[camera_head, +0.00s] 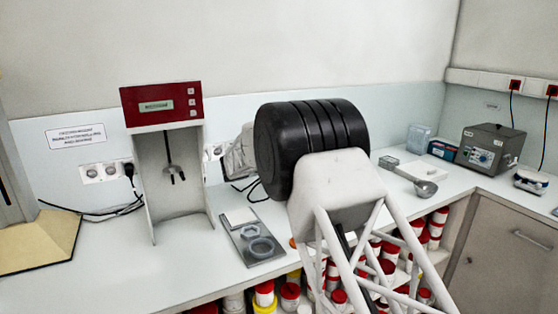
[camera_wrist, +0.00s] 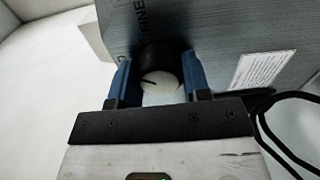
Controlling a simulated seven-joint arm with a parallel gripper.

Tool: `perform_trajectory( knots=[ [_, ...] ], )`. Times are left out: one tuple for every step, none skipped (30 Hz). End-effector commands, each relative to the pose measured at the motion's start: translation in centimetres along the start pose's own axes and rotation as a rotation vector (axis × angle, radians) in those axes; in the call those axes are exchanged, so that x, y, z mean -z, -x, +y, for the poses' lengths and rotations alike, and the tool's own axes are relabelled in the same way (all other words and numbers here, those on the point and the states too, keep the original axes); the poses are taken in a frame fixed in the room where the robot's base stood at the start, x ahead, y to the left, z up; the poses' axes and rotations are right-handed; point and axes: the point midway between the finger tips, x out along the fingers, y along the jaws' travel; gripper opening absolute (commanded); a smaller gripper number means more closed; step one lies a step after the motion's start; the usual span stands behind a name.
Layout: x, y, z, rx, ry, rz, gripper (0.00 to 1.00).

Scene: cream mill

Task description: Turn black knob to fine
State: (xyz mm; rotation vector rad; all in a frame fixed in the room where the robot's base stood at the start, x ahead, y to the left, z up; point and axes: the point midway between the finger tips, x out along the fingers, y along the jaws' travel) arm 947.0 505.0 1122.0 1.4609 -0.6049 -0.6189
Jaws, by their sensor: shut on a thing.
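The black knob (camera_wrist: 160,84) shows in the wrist view, with a pale face and a dark pointer line that points to the left of the picture. It sits on a grey panel (camera_wrist: 215,55). The word "FINE" is printed on the panel above and slightly left of the knob. My gripper (camera_wrist: 159,75) is shut on the knob, with one blue finger on each side. In the head view my own arm hides the gripper and the knob; a grey shape (camera_head: 240,155) is partly visible behind the arm, and I cannot tell whether it is the mill.
A red-topped stand device (camera_head: 163,150) stands at left on the white counter. A grey tray (camera_head: 250,233) with clear rings lies near the front edge. A metal scoop (camera_head: 425,188) and a grey box device (camera_head: 490,147) are at right. A black cable (camera_wrist: 285,140) curves beside my gripper.

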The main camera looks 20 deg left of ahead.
Motion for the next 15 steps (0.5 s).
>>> perform_trajectory(
  knots=[
    [-0.04,-0.01,0.06,0.0,-0.044,-0.001,0.2],
    [-0.05,-0.01,0.09,0.0,-0.072,-0.001,0.2],
    [-0.05,-0.01,0.12,0.0,-0.11,-0.001,0.2],
    [-0.06,-0.01,0.11,0.0,-0.137,-0.001,0.2],
    [-0.06,-0.01,0.09,0.0,-0.164,-0.001,0.2],
    [-0.06,-0.01,0.06,0.0,-0.199,-0.001,0.2],
    [-0.05,-0.01,0.06,0.0,-0.224,-0.001,0.2],
    [-0.05,-0.01,0.07,0.0,-0.249,-0.001,0.2],
    [-0.04,-0.01,0.09,0.0,-0.28,-0.001,0.2],
    [-0.04,-0.01,0.1,0.0,-0.302,-0.001,0.2],
    [-0.04,-0.01,0.09,0.0,-0.322,-0.001,0.2],
    [-0.05,-0.02,0.07,0.0,-0.347,-0.001,0.2],
    [-0.05,-0.02,0.05,0.0,-0.365,-0.001,0.2],
    [-0.06,-0.02,0.03,0.0,-0.381,-0.001,0.2],
    [-0.06,-0.02,0.03,0.0,-0.401,-0.001,0.2]
  ],
)
